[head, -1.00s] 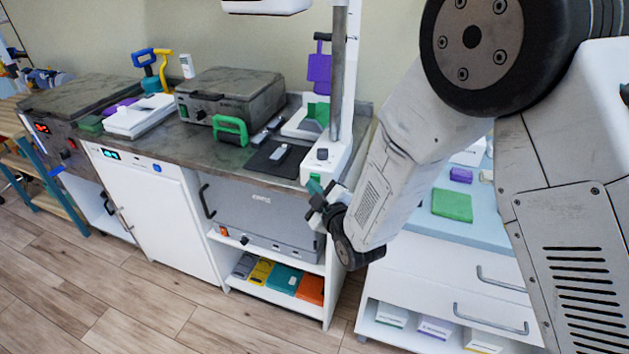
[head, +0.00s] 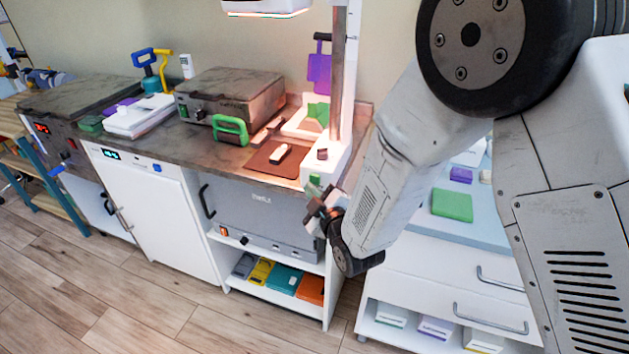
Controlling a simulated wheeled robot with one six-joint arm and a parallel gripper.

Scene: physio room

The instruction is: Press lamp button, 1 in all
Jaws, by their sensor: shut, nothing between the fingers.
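The lamp head (head: 266,8) hangs at the top of its pole (head: 339,75) and is lit, casting a warm reddish glow on the counter below. The lamp's white base (head: 325,160) stands at the counter's right end. It carries a green button (head: 314,180) on its front and a dark knob (head: 322,154) on top. My gripper (head: 314,197) is small in view, shut and empty, just below and in front of the green button. I cannot tell whether its fingertips touch the base.
A dark mat (head: 270,166) with a small white item lies left of the base. A grey metal box (head: 230,98) and a green handle (head: 231,129) stand further left. The wooden floor (head: 90,290) in front is clear.

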